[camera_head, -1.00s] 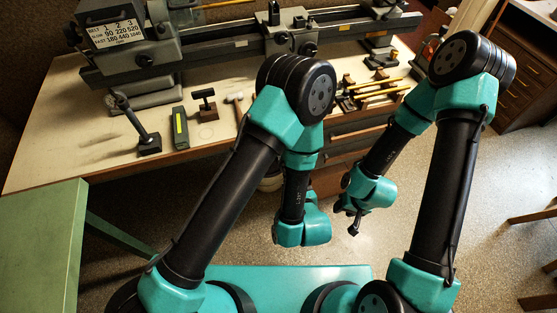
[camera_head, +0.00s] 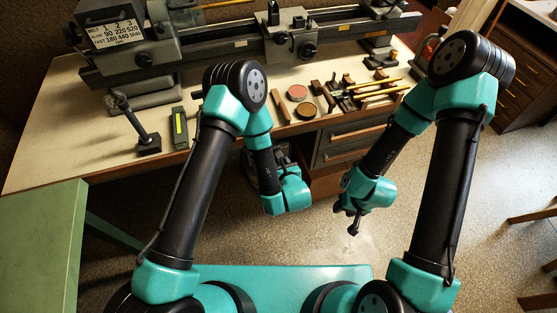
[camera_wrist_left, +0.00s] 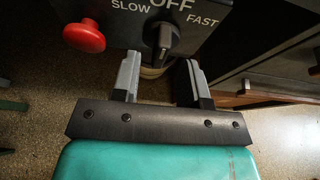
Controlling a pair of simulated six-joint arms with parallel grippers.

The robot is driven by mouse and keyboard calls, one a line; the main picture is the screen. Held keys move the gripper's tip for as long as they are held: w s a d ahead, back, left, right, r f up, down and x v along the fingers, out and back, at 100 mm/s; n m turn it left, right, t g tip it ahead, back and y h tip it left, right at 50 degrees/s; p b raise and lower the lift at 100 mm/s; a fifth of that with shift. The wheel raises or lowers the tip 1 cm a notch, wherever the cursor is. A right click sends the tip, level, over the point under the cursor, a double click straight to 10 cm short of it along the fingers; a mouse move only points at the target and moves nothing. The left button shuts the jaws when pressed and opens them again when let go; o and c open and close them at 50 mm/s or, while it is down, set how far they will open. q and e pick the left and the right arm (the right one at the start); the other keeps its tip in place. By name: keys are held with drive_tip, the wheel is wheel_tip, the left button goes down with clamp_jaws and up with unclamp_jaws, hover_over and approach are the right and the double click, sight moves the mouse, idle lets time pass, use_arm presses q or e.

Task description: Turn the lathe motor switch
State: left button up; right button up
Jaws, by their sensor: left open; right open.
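The lathe motor switch is a black knob (camera_wrist_left: 164,40) on a dark panel (camera_wrist_left: 120,22), seen in the left wrist view. Its grip stands nearly upright under the word OFF, with SLOW to the left and FAST to the right. My left gripper (camera_wrist_left: 159,68) is open, its two fingers apart and empty. The knob's lower end shows between and above the fingertips; whether they touch the panel I cannot tell. In the head view the left fingers are largely hidden by the wrist. My right gripper (camera_head: 353,222) hangs over the floor, open, away from the switch.
A red button (camera_wrist_left: 85,37) sits left of the knob. The lathe (camera_head: 250,45) stands along the back of the workbench (camera_head: 60,140), with a green-marked block (camera_head: 180,128), tins (camera_head: 297,92) and tools on it. Drawers (camera_head: 350,145) are below. Open floor (camera_head: 420,210) lies right.

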use_arm(q)
drive_tip(key=shift+x, duration=1.55)
clamp_jaws()
